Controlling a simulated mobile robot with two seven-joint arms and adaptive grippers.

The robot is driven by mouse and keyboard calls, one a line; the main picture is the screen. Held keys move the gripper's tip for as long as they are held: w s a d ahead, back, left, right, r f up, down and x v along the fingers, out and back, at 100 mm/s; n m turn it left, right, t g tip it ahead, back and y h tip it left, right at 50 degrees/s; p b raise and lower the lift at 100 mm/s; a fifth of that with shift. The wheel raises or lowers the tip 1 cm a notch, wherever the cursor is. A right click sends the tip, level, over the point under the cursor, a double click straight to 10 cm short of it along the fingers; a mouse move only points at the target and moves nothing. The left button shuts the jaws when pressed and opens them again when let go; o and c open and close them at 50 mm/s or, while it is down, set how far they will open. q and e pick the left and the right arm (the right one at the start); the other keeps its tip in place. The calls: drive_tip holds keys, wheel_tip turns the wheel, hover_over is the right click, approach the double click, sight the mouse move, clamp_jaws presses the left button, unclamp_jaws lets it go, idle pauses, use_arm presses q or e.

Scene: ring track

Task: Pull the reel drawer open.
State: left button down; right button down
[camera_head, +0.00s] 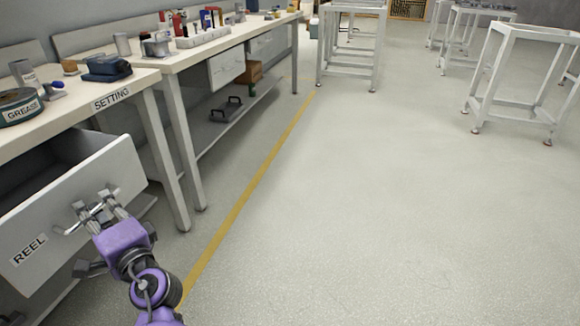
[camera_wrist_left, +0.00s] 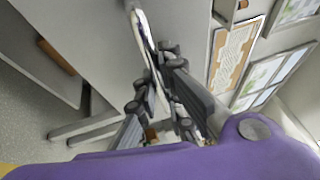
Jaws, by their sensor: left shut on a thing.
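The reel drawer (camera_head: 118,170) is a white-fronted drawer labelled REEL under the left workbench in the head view. It stands out from the bench, and its dark interior shows behind the front. Its metal bar handle (camera_head: 71,230) is on the front face. My left gripper (camera_head: 98,206) is shut on this handle, with the purple wrist in front of the drawer. In the left wrist view the handle (camera_wrist_left: 139,22) runs up from between the fingers. My right gripper is not in view.
The workbench labelled SETTING (camera_head: 145,76) carries a grease tin (camera_head: 20,108) and a blue device (camera_head: 107,67). A second bench with another drawer (camera_head: 226,68) stands beyond. White frame stands (camera_head: 350,45) are farther off.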

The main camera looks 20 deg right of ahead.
use_arm(q)
drive_tip(key=s+d, duration=0.4)
drive_tip(key=d, duration=0.1)
drive_tip(key=shift+s+d+b, duration=0.3)
drive_tip(key=shift+d, duration=0.05)
drive_tip(key=shift+f, duration=0.1)
drive_tip(key=c, duration=1.8)
unclamp_jaws()
drive_tip(key=shift+c, duration=0.2)
